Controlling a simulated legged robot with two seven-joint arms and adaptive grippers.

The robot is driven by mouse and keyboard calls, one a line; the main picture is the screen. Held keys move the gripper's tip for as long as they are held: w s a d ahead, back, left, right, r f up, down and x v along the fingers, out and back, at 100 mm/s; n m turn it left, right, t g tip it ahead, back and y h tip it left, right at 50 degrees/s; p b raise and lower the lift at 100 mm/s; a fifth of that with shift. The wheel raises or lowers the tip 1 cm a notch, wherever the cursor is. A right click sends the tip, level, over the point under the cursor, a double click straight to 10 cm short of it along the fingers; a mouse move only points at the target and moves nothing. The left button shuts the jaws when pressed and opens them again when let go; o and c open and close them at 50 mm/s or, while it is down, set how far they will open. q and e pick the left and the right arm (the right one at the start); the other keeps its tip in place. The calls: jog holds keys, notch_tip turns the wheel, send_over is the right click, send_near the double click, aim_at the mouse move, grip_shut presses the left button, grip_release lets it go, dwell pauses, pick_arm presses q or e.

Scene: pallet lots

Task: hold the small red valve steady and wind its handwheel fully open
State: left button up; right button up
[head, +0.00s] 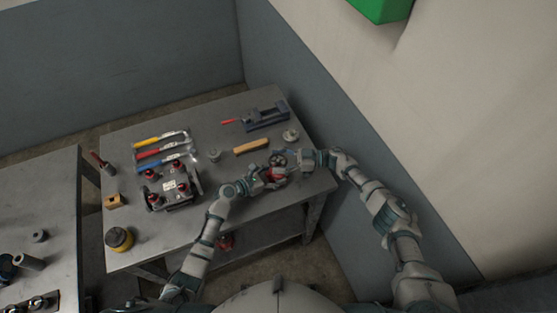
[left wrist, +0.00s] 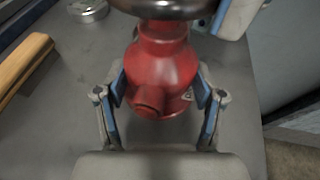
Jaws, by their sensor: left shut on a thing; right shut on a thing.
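The small red valve (head: 273,175) is near the right end of the grey workbench. In the left wrist view its red body (left wrist: 162,68) fills the middle, with a round port facing the camera. My left gripper (left wrist: 160,100) is shut on the valve body, one blue-padded finger on each side. The dark handwheel (head: 277,160) sits on top of the valve; its rim (left wrist: 165,8) is cut off by the top edge of the left wrist view. My right gripper (head: 291,159) is at the handwheel from the right and is shut on it; its fingertips are small and partly hidden.
A wooden-handled tool (head: 252,146) and a blue vise (head: 265,117) lie behind the valve. A manifold with red knobs (head: 172,188) and several coloured-handled tools (head: 162,145) are to the left. A wall stands close on the right. The bench's front middle is fairly clear.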

aim_at(279, 160)
jog(key=shift+w+d+f+n+g, duration=0.1)
jog(key=shift+f+n+g, duration=0.1)
jog(key=shift+n+g, duration=0.55)
jog(key=o, duration=1.1)
jog(key=shift+o, duration=0.2)
jog(key=shift+r, duration=0.15)
notch_tip(279, 160, up, 10)
jog(key=shift+f, duration=0.15)
